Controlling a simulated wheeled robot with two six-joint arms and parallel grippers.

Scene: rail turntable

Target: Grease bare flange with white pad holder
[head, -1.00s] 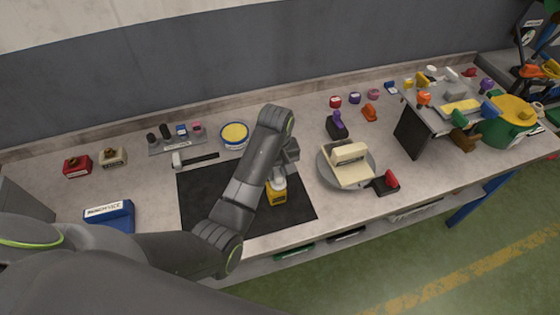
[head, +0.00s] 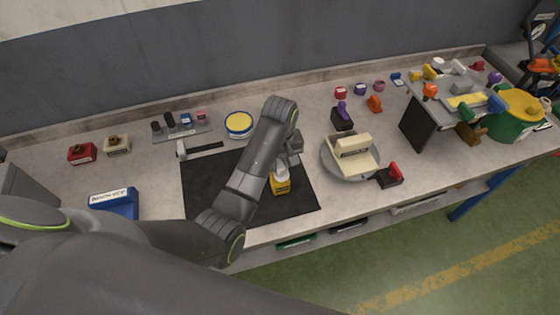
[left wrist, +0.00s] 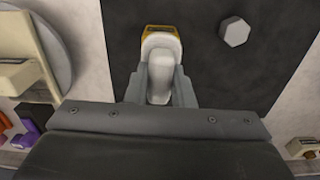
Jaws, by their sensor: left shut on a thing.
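My left gripper (head: 287,162) is over the right part of the black mat, shut on the white handle of a pad holder (head: 280,184). The holder has a yellow lower part with a label. In the left wrist view the white handle (left wrist: 161,75) stands between my two fingers, with a yellow edge beyond it. I cannot tell whether its base touches the mat. A cream rail piece (head: 352,147) with an upright part and a flat flange sits on the round grey turntable (head: 330,165), right of my gripper. My right gripper is not in view.
The black mat (head: 215,190) also shows a grey hexagonal piece (left wrist: 234,31) in the left wrist view. A yellow-topped tin (head: 239,123) stands behind the mat. A red-handled block (head: 391,175) sits beside the turntable. A dark-sided stand (head: 416,125) is further right.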

